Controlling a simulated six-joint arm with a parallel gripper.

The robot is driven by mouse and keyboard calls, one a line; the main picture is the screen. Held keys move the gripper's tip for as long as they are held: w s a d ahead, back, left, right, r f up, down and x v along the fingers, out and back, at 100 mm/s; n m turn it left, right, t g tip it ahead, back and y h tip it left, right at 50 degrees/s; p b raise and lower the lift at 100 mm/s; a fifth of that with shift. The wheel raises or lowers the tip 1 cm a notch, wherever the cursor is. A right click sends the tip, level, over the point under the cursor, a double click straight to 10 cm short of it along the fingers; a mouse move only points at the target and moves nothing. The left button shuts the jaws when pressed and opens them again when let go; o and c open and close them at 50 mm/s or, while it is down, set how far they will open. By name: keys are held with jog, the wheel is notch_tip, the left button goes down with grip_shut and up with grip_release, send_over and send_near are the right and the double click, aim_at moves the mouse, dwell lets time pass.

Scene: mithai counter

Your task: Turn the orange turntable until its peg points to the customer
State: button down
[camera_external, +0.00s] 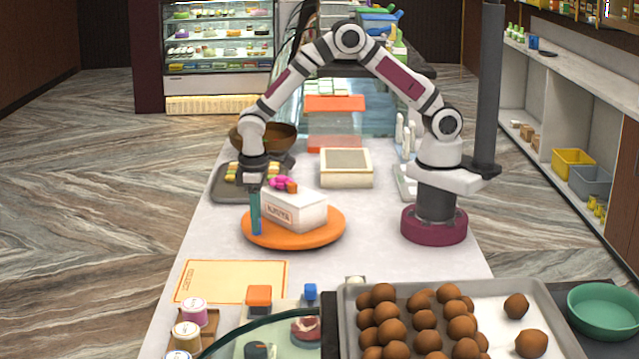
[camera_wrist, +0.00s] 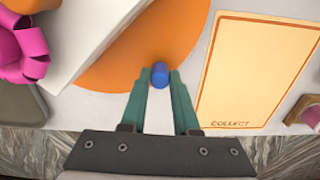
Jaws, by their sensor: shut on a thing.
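The orange turntable (camera_external: 325,238) lies on the pale counter and carries a white box (camera_external: 305,214) with a label and a pink bow. In the wrist view the turntable (camera_wrist: 122,72) fills the upper middle, with the white box (camera_wrist: 82,30) at upper left. A blue peg (camera_wrist: 159,75) stands at the turntable's rim. My gripper (camera_wrist: 160,82) is shut on the blue peg, its green fingers on either side of it. In the external view my gripper (camera_external: 256,228) is at the turntable's left edge, and its fingers hide the peg.
An orange-bordered mat marked COLLECT (camera_external: 232,281) lies on the counter in front of the turntable. A tray of sweets (camera_external: 228,186) lies behind my gripper, and a cream box (camera_external: 346,168) stands behind the turntable. A tray of brown balls (camera_external: 500,335) is at the front right.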

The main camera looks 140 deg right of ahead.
aim_at(247, 220)
jog(key=shift+s+d+m, duration=0.2)
jog(key=shift+d+m, duration=0.75)
jog(key=shift+s+d+m, duration=0.15)
jog(key=shift+d+m, duration=0.8)
jog(key=shift+s+d+m, duration=0.45)
jog(key=shift+d+m, duration=0.4)
jog(key=shift+m, duration=0.15)
jog(key=shift+s+d+m, duration=0.7)
jog(key=shift+d+m, duration=0.2)
jog(key=shift+m, duration=0.3)
jog(key=shift+s+d, duration=0.1)
jog(key=c, duration=0.7)
grip_release()
jog(key=shift+o, duration=0.2)
